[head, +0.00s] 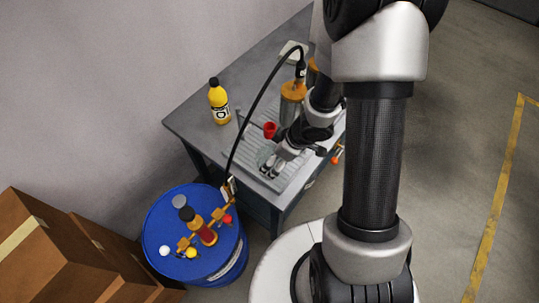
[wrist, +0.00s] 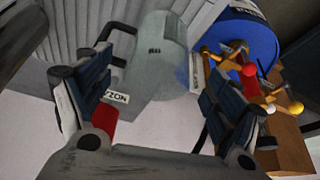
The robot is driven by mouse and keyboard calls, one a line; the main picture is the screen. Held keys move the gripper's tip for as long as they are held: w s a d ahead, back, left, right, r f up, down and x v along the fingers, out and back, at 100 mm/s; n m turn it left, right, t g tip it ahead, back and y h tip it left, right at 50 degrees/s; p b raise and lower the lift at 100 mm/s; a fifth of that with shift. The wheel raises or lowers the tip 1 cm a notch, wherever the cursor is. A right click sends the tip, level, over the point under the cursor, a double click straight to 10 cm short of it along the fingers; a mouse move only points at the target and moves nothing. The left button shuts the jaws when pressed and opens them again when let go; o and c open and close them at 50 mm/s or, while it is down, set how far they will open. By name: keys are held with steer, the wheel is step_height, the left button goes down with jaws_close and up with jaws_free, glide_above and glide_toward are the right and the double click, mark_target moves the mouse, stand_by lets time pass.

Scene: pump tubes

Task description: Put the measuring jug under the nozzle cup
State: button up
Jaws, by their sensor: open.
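The measuring jug (head: 263,156) is clear and pale green. It stands on the ridged grey tray, partly hidden by my gripper (head: 273,169). In the wrist view the jug (wrist: 157,48) lies between and beyond the fingertips of my gripper (wrist: 155,78), which is open; I see no clear contact. The red nozzle cup (head: 270,130) is in the head view, just above the jug in the picture and close to my wrist. A red patch behind the left finger in the wrist view is too covered to name.
The tray (head: 285,180) lies on a grey table (head: 190,120). A yellow bottle (head: 219,103) stands at the left, and an orange-topped pump cylinder (head: 291,101) behind. A black hose (head: 246,122) arches to a blue drum (head: 160,235). Cardboard boxes (head: 50,250) are at lower left.

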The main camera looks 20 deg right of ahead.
steer(key=d+r+m+t+h+p, duration=0.1)
steer(key=d+r+m+h, duration=0.3)
steer(key=r, duration=0.9)
steer(key=d+r+m+t+h+p, duration=0.15)
steer(key=d+r, duration=0.45)
steer(key=r, duration=0.6)
steer(key=s+a+r+m, duration=0.1)
steer(key=s+a+r, duration=0.2)
steer(key=s, duration=0.2)
steer(key=s+a+r+m+y, duration=0.1)
steer(key=s+a+r, duration=0.1)
steer(key=s+a, duration=0.2)
steer(key=s+a+r+m+y, duration=0.1)
steer(key=s+a+r+m, duration=0.1)
steer(key=s, duration=0.5)
steer(key=shift+s+a+r+g, duration=0.3)
steer(key=shift+a+r+g, duration=0.15)
steer(key=shift+a+r, duration=0.3)
steer(key=shift+d+f, duration=0.1)
step_height(320, 180, down, 2)
steer(key=shift+f+b, duration=0.1)
steer(key=shift+b, duration=1)
